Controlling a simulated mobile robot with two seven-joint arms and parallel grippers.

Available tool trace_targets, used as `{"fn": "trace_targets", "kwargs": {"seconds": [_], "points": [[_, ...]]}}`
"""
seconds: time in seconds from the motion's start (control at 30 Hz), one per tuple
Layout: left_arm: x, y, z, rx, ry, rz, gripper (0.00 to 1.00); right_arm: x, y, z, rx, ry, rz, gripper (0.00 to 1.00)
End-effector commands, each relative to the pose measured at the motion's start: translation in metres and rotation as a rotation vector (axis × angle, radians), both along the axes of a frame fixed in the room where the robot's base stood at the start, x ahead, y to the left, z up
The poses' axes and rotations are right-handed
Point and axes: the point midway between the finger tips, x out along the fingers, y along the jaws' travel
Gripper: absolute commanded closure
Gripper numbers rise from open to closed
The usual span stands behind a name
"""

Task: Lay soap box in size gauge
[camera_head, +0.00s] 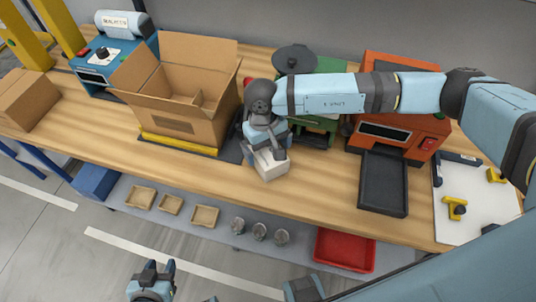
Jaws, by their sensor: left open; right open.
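A small white box (272,168), which looks like the soap box, sits on the wooden bench near its front edge. My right gripper (266,149) points down right over it, open, and covers its upper part; I cannot tell if the fingers touch it. A white board (462,222) with yellow blocks (454,208) and a dark bar lies at the bench's right end; it may be the size gauge. My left gripper (152,272) is open and empty in front of the bench, at the bottom of the view.
An open carton (195,122) stands left of the white box. A green machine (325,120) is behind, partly hidden by my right arm. An orange machine (395,138) with a black tray (384,195) stands between box and board. A lower shelf holds small trays, cups and a red tray (344,250).

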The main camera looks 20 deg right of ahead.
Motion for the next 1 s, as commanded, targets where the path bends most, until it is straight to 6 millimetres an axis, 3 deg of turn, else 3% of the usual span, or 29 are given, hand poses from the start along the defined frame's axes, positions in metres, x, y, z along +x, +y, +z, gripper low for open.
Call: {"fn": "trace_targets", "kwargs": {"seconds": [0.1,0.3,0.4,0.77,1.0], "points": [[0.0,0.0,0.0,0.0,0.0,0.0,0.57,0.0,0.0,0.0,0.0,0.0,0.0,0.02],[0.0,0.0,0.0,0.0,-0.001,0.0,0.57,0.0,0.0,0.0,0.0,0.0,0.0,0.48],[0.0,0.0,0.001,0.0,-0.001,0.0,0.57,0.0,0.0,0.001,0.0,-0.001,0.0,0.66],[0.0,0.0,-0.001,-0.001,-0.002,0.0,0.57,0.001,0.0,0.009,0.001,-0.001,0.0,0.66],[0.0,0.0,-0.007,-0.001,-0.002,0.0,0.57,0.002,0.0,0.047,0.002,-0.006,0.001,0.66]]}}
